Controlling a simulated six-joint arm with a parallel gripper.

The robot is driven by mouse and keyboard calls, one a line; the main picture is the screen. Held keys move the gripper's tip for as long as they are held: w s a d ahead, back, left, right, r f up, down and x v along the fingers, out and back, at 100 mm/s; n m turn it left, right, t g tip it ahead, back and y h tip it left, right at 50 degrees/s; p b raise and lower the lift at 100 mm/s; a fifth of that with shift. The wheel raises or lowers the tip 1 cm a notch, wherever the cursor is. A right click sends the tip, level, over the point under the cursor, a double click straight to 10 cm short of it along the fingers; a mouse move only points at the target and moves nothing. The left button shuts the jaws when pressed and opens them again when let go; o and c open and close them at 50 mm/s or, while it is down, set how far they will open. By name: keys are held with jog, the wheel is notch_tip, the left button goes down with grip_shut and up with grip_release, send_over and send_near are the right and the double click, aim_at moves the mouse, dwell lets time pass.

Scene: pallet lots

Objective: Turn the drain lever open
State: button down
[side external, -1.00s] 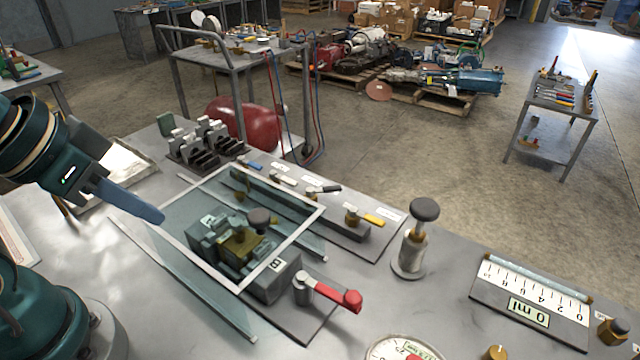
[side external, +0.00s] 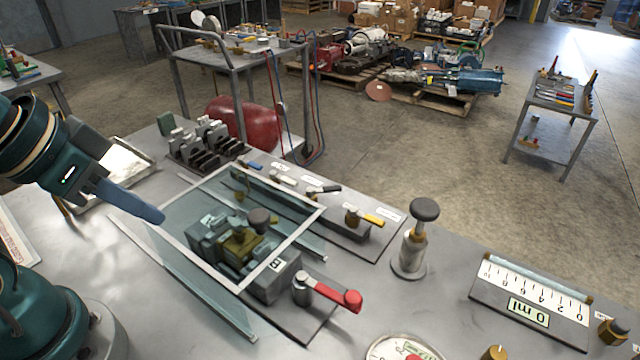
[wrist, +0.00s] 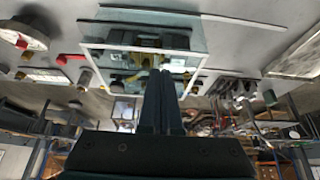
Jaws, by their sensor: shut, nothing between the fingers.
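Several levers show, and their labels are too small to read, so I cannot tell which is the drain lever. A red-handled lever (side external: 338,297) sits at the front of a block marked B; red also shows in the wrist view (wrist: 86,78). A yellow lever (side external: 372,220), a black one (side external: 327,189), a white one (side external: 284,180) and a blue one (side external: 254,165) line a grey plate behind. My gripper (side external: 155,215) is shut and empty, left of the framed clear guard (side external: 240,291), above the bench and apart from every lever. It also shows in the wrist view (wrist: 162,75).
The clear guard covers a brass-and-grey fixture (side external: 240,245). A black-knobbed plunger (side external: 424,210) stands right, near a scale reading 0 ml (side external: 528,313). A round gauge (side external: 400,350) lies at the front.

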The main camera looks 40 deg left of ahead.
dwell(0.4)
jog(key=c, duration=0.8)
grip_release()
jog(key=shift+o, duration=0.2)
jog(key=shift+d+r+m, duration=0.1)
jog(key=shift+m, duration=0.4)
jog(key=w+d+r+m+h, duration=0.25)
jog(key=w+r+m, duration=0.25)
jog(key=w+r, duration=0.35)
jog(key=m+g+h, duration=0.2)
jog(key=m, duration=0.5)
send_over(374, 219)
jog(key=s+a, duration=0.2)
jog(key=a, duration=0.3)
notch_tip(374, 219, down, 6)
jog(key=r, duration=0.1)
jog(key=shift+g+y, duration=0.25)
jog(key=shift+g, duration=0.65)
jog(key=x, duration=0.9)
jog(key=a+x, duration=0.1)
jog(key=x, duration=0.4)
jog(key=shift+s+d+f, duration=0.15)
jog(key=shift+s+f, duration=0.05)
jog(key=shift+f, duration=0.35)
